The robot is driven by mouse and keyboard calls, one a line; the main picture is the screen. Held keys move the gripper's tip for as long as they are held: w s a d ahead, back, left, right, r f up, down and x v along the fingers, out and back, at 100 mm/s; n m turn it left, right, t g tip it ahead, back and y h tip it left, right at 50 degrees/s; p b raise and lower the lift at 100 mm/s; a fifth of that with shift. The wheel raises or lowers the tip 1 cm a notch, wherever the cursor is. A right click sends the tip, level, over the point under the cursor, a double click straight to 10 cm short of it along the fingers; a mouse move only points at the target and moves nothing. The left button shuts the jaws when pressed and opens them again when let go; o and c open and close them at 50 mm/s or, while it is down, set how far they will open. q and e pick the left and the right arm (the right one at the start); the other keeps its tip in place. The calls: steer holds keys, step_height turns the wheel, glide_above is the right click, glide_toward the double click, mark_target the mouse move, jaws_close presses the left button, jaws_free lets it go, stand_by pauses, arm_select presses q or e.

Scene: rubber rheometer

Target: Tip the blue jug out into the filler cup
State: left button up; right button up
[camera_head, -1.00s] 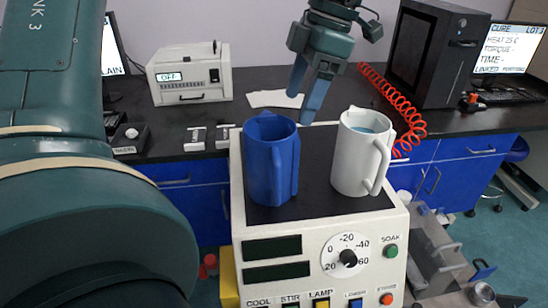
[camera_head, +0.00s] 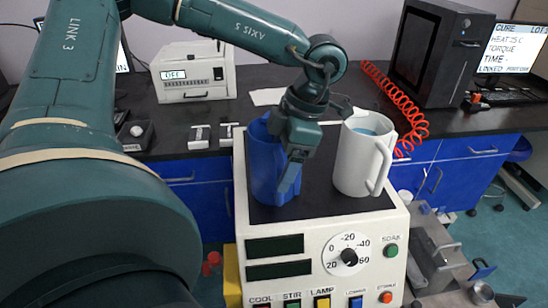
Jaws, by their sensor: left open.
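The blue jug (camera_head: 262,172) stands upright on the dark top of a white bench unit. My left gripper (camera_head: 289,184) is open and points down in front of the jug's right side, at its handle side. It hides part of the rim and the handle. I cannot tell whether the fingers straddle the handle or touch it. A white handled vessel (camera_head: 355,160) with bluish liquid inside stands upright to the right, apart from the blue jug. I cannot tell whether it is the filler cup. My right gripper is not in view.
The white unit (camera_head: 371,223) has a dial and coloured buttons on its front. A red coiled hose (camera_head: 400,105) runs behind the white vessel. A white instrument (camera_head: 193,72) and a black cabinet (camera_head: 437,55) stand at the back. Small metal pieces (camera_head: 199,137) lie left of the jug.

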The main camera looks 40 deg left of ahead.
arm_select(q)
steer(key=shift+f, duration=0.2)
jaws_close()
stand_by(0.7)
steer(key=shift+w+r, duration=0.1)
steer(key=shift+r, duration=0.1)
